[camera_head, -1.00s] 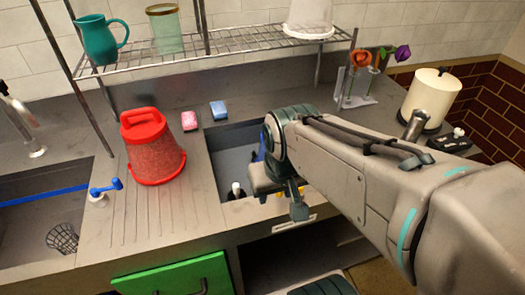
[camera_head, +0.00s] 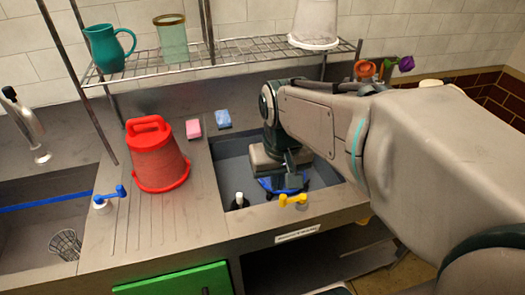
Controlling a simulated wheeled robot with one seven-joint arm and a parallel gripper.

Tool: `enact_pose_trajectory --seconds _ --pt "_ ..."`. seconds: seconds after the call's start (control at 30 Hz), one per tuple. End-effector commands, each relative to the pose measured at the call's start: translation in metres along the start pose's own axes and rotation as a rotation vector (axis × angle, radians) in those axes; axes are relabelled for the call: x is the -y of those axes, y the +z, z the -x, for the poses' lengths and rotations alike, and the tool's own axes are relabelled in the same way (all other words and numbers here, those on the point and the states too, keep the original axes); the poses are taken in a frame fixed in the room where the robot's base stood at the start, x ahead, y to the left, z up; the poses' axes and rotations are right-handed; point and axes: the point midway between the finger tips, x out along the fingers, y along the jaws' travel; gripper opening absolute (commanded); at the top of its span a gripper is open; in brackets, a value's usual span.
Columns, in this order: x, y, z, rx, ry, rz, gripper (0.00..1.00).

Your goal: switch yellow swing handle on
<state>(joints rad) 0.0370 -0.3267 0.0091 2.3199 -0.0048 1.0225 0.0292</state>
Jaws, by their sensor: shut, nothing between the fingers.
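The yellow swing handle (camera_head: 293,200) sits on the front rim of the right sink basin, its lever pointing left from its base. My gripper (camera_head: 290,183) hangs over the basin just behind and above the handle. Its fingers are shut and hold nothing. They look close to the handle, but I cannot tell whether they touch it. Part of my gripper is hidden by its own housing.
A blue handle (camera_head: 109,197) stands by the left sink. Pink (camera_head: 194,129) and blue (camera_head: 220,115) sponges lie behind the basin. A wire shelf (camera_head: 240,50) spans above. A blue object (camera_head: 272,184) lies in the basin.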

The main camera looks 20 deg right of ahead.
Motion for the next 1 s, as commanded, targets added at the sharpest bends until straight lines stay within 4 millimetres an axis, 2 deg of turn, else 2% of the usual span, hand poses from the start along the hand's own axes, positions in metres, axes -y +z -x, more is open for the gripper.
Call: enact_pose_trajectory --seconds 0.03,0.2,0.53,0.73,1.0 --pt "-0.002 -0.012 0.002 0.03 0.002 -0.01 0.0" --pt "-0.009 -0.045 0.006 0.127 0.005 -0.037 0.0" --pt "-0.027 -0.102 0.002 0.298 -0.003 -0.086 0.0" --pt "-0.035 -0.119 -0.003 0.356 -0.008 -0.102 0.0" --pt "-0.036 -0.123 -0.004 0.372 -0.01 -0.105 0.0"
